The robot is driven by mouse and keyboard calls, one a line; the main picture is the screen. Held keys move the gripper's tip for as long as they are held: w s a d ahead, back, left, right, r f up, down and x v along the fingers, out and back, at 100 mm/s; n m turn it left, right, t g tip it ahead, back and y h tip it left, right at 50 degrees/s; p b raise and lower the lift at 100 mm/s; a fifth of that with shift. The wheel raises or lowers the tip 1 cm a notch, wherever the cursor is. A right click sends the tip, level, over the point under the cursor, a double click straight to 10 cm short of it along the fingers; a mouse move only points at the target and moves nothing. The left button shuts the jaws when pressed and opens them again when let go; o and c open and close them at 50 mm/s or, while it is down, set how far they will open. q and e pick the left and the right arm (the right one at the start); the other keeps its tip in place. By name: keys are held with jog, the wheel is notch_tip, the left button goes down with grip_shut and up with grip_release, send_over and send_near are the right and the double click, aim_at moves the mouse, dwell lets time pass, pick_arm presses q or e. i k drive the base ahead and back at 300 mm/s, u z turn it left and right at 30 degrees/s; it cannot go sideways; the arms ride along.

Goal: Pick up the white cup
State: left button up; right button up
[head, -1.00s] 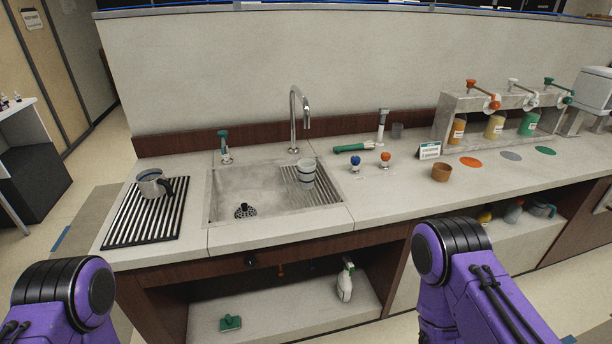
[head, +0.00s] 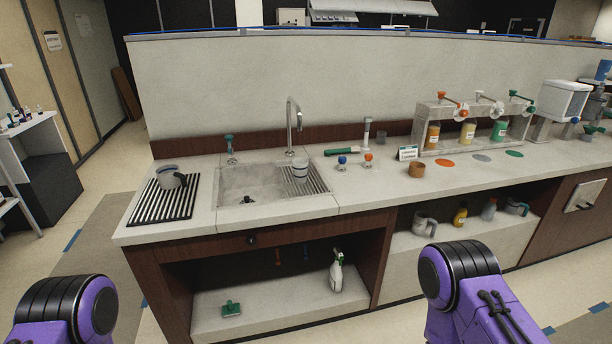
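Another pale vessel, a pitcher with a dark handle (head: 171,178), stands on the black slatted mat (head: 150,205) left of the sink. Purple and black links of both my arms show at the bottom left and bottom right, well in front of the counter and apart from the cup. Neither of my grippers is in the picture.
A faucet (head: 291,125) rises behind the sink, close to the cup. Right of the sink stand small knobs, a brown cup (head: 416,170), a sign (head: 407,153) and a dispenser rack (head: 470,120). The open shelf below holds a spray bottle (head: 336,272). The floor ahead is clear.

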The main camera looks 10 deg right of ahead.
aim_at(300, 166)
jog(key=z, duration=0.2)
jog(key=i, duration=0.85)
jog(key=u, duration=0.15)
